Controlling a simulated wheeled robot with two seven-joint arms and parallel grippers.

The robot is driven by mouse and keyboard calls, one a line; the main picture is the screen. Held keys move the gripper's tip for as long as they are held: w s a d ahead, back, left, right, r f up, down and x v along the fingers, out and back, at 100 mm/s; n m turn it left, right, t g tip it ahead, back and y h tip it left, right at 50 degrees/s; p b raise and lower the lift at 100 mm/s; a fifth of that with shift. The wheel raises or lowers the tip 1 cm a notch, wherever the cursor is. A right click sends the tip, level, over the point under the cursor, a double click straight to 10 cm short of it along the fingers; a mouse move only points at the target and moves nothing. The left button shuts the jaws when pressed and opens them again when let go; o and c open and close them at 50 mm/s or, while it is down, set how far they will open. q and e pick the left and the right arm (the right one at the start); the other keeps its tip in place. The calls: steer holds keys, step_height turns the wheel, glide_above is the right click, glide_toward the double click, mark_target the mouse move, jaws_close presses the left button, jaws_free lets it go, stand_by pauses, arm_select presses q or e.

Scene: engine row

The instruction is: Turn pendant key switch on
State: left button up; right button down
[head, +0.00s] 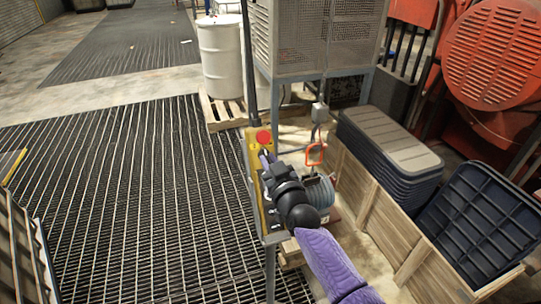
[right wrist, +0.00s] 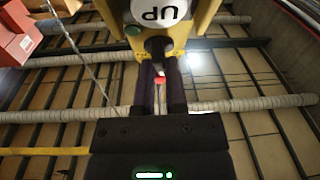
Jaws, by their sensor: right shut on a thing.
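The yellow pendant (head: 253,165) hangs upright near the middle of the head view, with a red button (head: 263,137) at its top. My right gripper (head: 266,158) reaches up to its face just below that button. In the right wrist view the pendant (right wrist: 204,14) is at the top, with a white "UP" label (right wrist: 158,11) upside down. My right gripper (right wrist: 163,72) is shut on the key switch at a dark round fitting on the pendant. A small red piece (right wrist: 160,78) shows between the fingers. The key's angle is hidden. My left gripper is not in view.
A wooden crate (head: 373,195) and stacked dark bins (head: 388,150) stand to the right. A white drum (head: 221,55) on a pallet and a mesh cabinet (head: 310,40) are behind. Grated floor (head: 130,200) lies open to the left.

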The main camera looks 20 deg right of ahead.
steer(key=m+h, duration=0.1)
steer(key=m, duration=0.1)
steer(key=m+h+p, duration=0.1)
steer(key=m, duration=0.1)
steer(key=m+h+p, duration=0.1)
steer(key=m, duration=0.1)
steer(key=shift+a+r, duration=0.1)
steer(key=shift+a, duration=0.15)
steer(key=shift+m+g+h+p, duration=0.55)
steer(key=shift+m+h, duration=0.65)
steer(key=shift+m, duration=0.7)
steer(key=c, duration=0.7)
jaws_free()
